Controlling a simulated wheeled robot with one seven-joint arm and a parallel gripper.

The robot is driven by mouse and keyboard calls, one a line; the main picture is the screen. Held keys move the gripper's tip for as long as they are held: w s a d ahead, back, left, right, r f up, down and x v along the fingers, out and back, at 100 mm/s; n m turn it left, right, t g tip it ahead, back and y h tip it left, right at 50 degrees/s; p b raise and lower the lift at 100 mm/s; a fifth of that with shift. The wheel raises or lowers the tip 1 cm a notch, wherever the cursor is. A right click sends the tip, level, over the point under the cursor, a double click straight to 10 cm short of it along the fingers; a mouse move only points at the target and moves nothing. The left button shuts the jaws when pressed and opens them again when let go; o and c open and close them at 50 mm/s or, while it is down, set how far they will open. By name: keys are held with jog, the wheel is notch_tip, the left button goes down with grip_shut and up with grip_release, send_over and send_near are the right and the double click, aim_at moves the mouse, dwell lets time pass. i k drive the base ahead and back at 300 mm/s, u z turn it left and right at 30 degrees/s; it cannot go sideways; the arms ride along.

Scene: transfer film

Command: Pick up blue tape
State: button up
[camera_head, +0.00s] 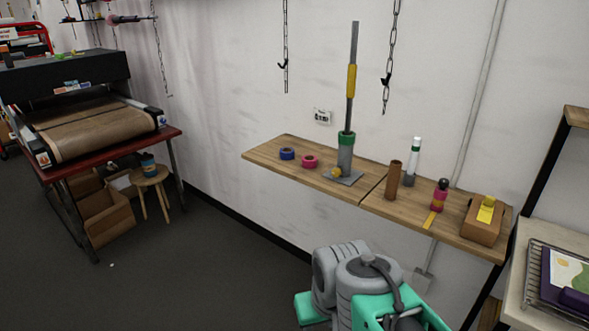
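The blue tape (287,153) is a small roll lying near the left end of a wooden wall shelf (268,144). A pink tape roll (309,161) lies just to its right, close beside it. Grey and green links of my arm show at the bottom centre, below and in front of the shelf. The end of my arm with the gripper is not visible, so nothing shows of its fingers.
A green and grey stand with a tall rod (346,155), a brown tube (393,180), bottles and a tape dispenser (483,222) stand farther right on the shelf. Chains hang above. A conveyor machine (95,125) and a stool (150,176) are left. Floor before the shelf's left is clear.

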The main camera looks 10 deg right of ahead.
aim_at(288, 154)
jog(key=u, duration=0.65)
jog(key=i, duration=0.6)
jog(key=u, duration=0.6)
jog(key=i, duration=1.7)
jog(key=z, duration=1.45)
jog(key=i, duration=0.5)
jog(key=z, duration=0.4)
